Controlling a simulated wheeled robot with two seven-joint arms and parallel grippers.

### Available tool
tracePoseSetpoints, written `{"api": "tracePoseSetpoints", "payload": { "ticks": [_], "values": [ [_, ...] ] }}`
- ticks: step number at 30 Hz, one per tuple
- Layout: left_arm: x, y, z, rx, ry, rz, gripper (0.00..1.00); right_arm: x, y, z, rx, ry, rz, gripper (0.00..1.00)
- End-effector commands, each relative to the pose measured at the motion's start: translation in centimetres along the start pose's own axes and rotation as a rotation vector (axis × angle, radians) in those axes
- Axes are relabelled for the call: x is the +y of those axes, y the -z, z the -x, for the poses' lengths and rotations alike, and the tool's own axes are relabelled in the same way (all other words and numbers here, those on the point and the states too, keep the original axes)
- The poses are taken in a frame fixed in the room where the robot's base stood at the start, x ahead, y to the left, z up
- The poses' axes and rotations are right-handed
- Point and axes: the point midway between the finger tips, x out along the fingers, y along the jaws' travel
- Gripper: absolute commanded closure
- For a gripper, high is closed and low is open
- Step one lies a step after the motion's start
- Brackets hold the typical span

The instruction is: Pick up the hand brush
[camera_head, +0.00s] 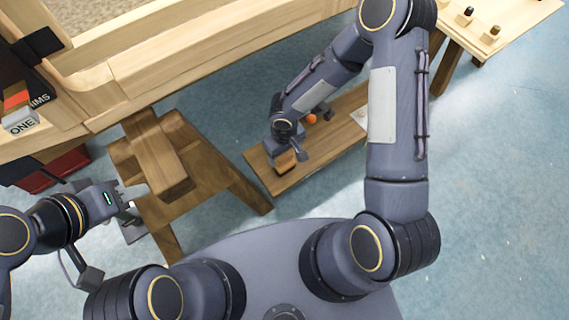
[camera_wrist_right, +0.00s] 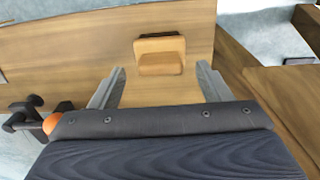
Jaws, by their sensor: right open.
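The hand brush appears to be the small light-brown wooden block (camera_wrist_right: 160,54) on the plank in the right wrist view. It also shows in the head view as a small wooden piece (camera_head: 285,163) by my right gripper (camera_head: 283,148). In the wrist view, my right gripper (camera_wrist_right: 161,82) is open and empty. Its two fingers point toward the block, which lies ahead of and between them, apart from both. The underside of the block is hidden. My left gripper (camera_head: 128,202) is at the left, beside a wooden trestle; its finger opening is unclear.
The low plank (camera_head: 263,176) also carries an orange round thing (camera_head: 311,118) and a dark tool (camera_wrist_right: 24,112). A wooden trestle (camera_head: 190,160) stands left of it. A large wooden frame (camera_head: 200,62) lies above. Blue floor is free at the right.

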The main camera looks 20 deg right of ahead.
Motion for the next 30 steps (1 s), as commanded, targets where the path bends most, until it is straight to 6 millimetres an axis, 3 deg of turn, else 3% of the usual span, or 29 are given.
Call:
{"api": "tracePoseSetpoints", "payload": {
  "ticks": [1,4,14,25,30],
  "values": [
    [-0.3,-0.3,-0.7,0.0,0.0,0.0,0.64,-0.1,-0.1,-1.3,-0.002,0.001,0.002,0.29],
    [-0.4,-0.5,-0.9,0.0,0.0,0.0,0.64,-0.1,-0.1,-2.4,-0.002,0.001,0.001,0.29],
    [-0.4,-0.5,-0.9,0.0,0.0,0.0,0.64,-0.1,-0.1,-2.7,0.0,0.001,-0.001,0.3],
    [-0.4,-0.5,-0.9,0.0,0.0,0.0,0.64,-0.1,-0.1,-2.7,0.0,0.0,0.0,0.78],
    [-0.4,-0.5,-0.9,0.0,0.0,0.0,0.64,-0.1,-0.1,-2.7,0.0,0.0,0.0,0.78]
  ]
}}
